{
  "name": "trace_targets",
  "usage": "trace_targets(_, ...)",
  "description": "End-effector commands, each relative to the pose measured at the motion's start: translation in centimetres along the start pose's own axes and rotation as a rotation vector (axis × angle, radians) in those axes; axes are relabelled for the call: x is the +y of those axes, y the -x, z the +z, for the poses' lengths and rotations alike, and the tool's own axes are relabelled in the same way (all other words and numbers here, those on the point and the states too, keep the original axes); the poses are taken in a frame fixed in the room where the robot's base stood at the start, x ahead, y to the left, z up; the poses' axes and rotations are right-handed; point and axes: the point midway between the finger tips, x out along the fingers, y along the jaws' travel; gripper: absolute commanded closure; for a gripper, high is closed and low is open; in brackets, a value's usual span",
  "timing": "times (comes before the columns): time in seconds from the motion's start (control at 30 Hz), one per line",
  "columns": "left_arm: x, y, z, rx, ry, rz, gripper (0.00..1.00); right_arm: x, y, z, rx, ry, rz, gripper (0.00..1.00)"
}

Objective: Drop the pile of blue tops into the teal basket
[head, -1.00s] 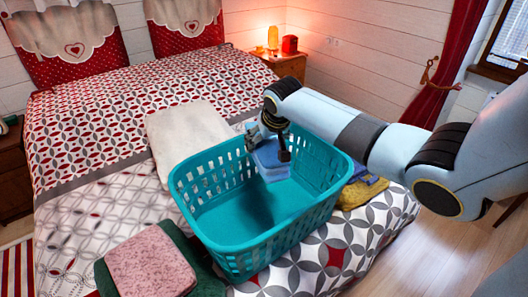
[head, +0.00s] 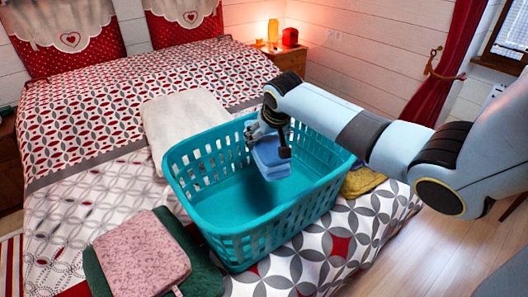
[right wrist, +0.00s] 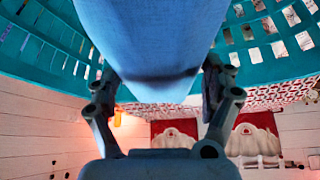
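The teal basket (head: 262,236) stands upright on the bed and is open at the top. My right gripper (head: 270,138) reaches into it over the far wall area. It is shut on the pile of blue tops (head: 272,161), which hangs slightly tilted inside the basket's opening, above its floor. In the right wrist view the blue pile (right wrist: 152,45) fills the space between the two fingers (right wrist: 160,88), with teal basket wall (right wrist: 35,45) around it. The basket floor looks empty. My left gripper is not in view.
A pink folded cloth (head: 142,252) lies on a dark green one (head: 203,270) left of the basket. A cream cloth (head: 185,125) lies behind it. A mustard cloth (head: 360,182) lies to its right, by the bed edge. A nightstand (head: 288,60) with a lit lamp stands behind.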

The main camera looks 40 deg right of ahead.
Motion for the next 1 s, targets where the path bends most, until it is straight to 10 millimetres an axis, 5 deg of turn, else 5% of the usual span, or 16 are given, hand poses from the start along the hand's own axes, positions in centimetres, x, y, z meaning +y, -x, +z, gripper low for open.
trace_targets(0.1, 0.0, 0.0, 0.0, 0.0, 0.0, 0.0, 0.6, 0.0, 0.0, -0.1, 0.001, 0.0, 0.0, 0.01)
trace_targets(0.47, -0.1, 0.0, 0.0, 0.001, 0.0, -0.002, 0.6, 0.1, 0.4, 0.1, -0.002, 0.001, 0.001, 0.0)
trace_targets(1.0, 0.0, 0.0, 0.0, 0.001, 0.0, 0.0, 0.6, 0.1, 10.5, -0.1, 0.002, 0.001, 0.0, 0.0)
